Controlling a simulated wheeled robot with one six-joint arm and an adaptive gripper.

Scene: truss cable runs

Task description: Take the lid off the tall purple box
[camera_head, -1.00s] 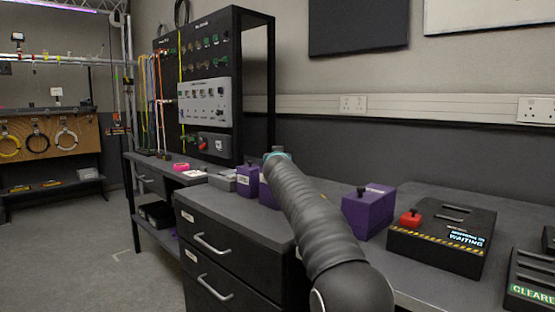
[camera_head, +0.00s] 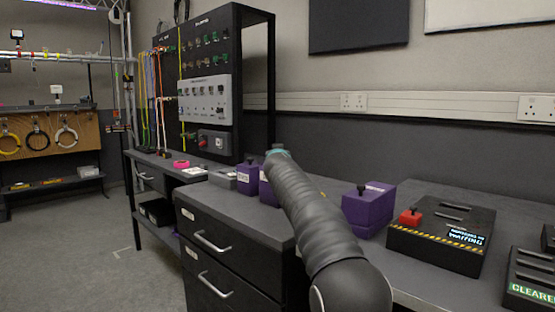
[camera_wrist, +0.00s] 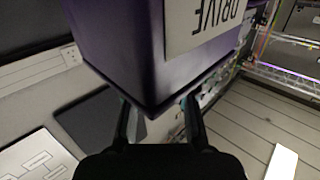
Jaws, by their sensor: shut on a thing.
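A purple box with a label reading "DRIVE" (camera_wrist: 130,48) fills the top of the wrist view, where it appears upside down. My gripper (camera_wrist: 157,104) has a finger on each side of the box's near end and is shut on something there. The gripped part is hidden. In the head view, my arm hides the gripper. One purple box (camera_head: 265,188) is partly behind my arm, a labelled purple box (camera_head: 247,179) stands to its left, and a purple box with a black knob (camera_head: 368,212) stands to the right. I cannot tell which one the wrist view shows.
A black box with a red button and a "WAITING" display (camera_head: 440,236) stands on the bench to the right. A black unit marked "CLEARED" (camera_head: 532,285) is at the right edge. A black cable rack (camera_head: 210,90) stands at the back left. Open floor (camera_head: 80,240) lies left.

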